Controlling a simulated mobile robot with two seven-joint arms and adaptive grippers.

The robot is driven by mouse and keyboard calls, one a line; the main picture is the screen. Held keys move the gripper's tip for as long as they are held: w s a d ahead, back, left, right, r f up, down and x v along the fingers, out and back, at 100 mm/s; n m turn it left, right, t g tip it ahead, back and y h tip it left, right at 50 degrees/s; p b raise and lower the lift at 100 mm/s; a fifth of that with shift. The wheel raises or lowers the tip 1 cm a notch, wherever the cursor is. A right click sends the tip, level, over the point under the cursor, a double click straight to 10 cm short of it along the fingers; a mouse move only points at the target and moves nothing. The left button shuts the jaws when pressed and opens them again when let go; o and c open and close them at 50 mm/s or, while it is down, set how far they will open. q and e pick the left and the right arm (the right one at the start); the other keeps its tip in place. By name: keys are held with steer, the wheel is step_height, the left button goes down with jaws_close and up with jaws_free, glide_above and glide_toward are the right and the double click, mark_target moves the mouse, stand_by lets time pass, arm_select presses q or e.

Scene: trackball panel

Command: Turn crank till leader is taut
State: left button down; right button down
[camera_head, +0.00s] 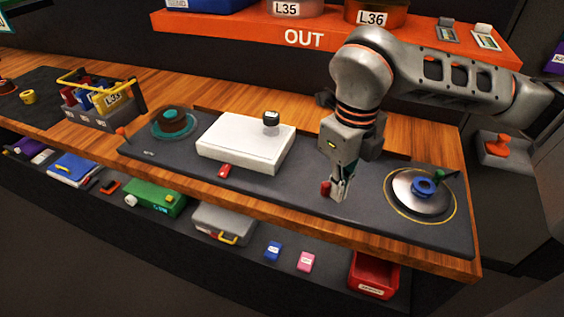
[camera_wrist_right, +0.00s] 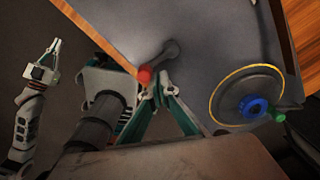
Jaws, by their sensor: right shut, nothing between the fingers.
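A crank with a red knob (camera_head: 325,188) stands on the dark panel (camera_head: 290,193), right of the white box. In the right wrist view its red knob (camera_wrist_right: 145,75) is on the end of a short dark arm (camera_wrist_right: 171,50). My right gripper (camera_head: 341,194) points down beside the knob, shut and empty; its fingertips (camera_wrist_right: 160,88) are close to the knob. I cannot tell whether they touch. A silver reel (camera_head: 421,195) with blue hub and green knob is at the right. A dark reel with teal rim (camera_head: 174,122) is at the left. I cannot make out a leader. My left gripper (camera_wrist_right: 56,46) shows only in the wrist view; its opening is unclear.
The white box (camera_head: 245,141) with a black-capped part (camera_head: 271,118) sits mid-panel. A red piece (camera_head: 225,171) lies before it. A yellow-handled caddy (camera_head: 100,100) is at left. The orange OUT shelf (camera_head: 220,26) runs behind. A lower shelf holds a red bin (camera_head: 374,276).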

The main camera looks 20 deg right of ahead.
mark_target(323, 183)
steer(key=shift+a, duration=0.15)
steer(key=shift+w+a, duration=0.1)
steer(key=shift+a, duration=0.2)
steer(key=shift+w+a, duration=0.15)
steer(key=shift+a, duration=0.2)
steer(key=shift+w+a, duration=0.1)
steer(key=shift+w+a, duration=0.2)
steer(key=shift+a, duration=0.05)
steer(key=shift+w+a, duration=0.25)
steer(key=shift+w, duration=0.1)
